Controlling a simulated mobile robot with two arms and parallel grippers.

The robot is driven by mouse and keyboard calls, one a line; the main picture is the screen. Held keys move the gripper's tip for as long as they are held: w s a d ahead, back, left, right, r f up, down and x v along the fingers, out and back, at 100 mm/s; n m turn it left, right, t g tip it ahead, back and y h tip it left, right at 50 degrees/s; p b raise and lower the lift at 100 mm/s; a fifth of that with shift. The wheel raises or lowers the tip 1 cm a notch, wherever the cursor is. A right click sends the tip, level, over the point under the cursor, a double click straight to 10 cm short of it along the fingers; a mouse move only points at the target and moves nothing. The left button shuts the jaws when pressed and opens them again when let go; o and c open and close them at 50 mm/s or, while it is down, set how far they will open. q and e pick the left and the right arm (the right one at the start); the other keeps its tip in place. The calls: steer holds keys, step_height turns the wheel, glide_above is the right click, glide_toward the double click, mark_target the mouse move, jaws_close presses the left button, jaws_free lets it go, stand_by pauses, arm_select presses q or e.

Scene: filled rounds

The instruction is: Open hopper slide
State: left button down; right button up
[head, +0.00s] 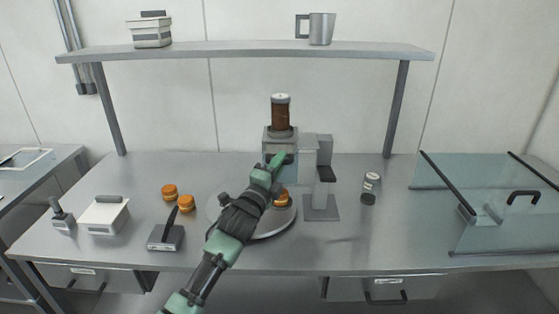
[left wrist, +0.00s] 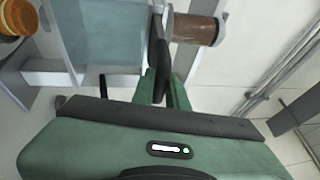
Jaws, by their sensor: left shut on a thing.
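The hopper is a clear cylinder of brown filling (head: 281,115) with a pale cap, on top of a grey machine (head: 270,137) at the middle back of the counter. In the left wrist view the brown cylinder (left wrist: 190,29) lies sideways at the top. My left gripper (head: 276,161) reaches up to the machine's front, just below the cylinder. In the left wrist view its fingers (left wrist: 162,90) are shut on a dark handle (left wrist: 159,52), which appears to be the slide's. The gripper hides most of the handle in the head view. My right gripper is not in view.
A round grey plate (head: 286,229) with an orange-brown round (head: 283,200) lies under my left arm. More rounds (head: 170,191) sit left, near a white box (head: 104,214) and a dark-grey block (head: 166,238). A can (head: 371,187) and a glass cover (head: 510,215) are right.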

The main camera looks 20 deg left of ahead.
arm_select(q)
steer(key=c, duration=1.4)
jaws_free()
steer(key=shift+w+f, duration=0.1)
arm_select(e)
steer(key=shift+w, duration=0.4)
arm_select(q)
steer(key=s+a+f+b, duration=0.1)
steer(key=s+b, duration=0.1)
steer(key=s, duration=0.5)
steer(key=shift+s, duration=0.4)
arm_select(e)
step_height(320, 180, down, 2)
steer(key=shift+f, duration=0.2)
arm_select(q)
steer(key=shift+f, duration=0.1)
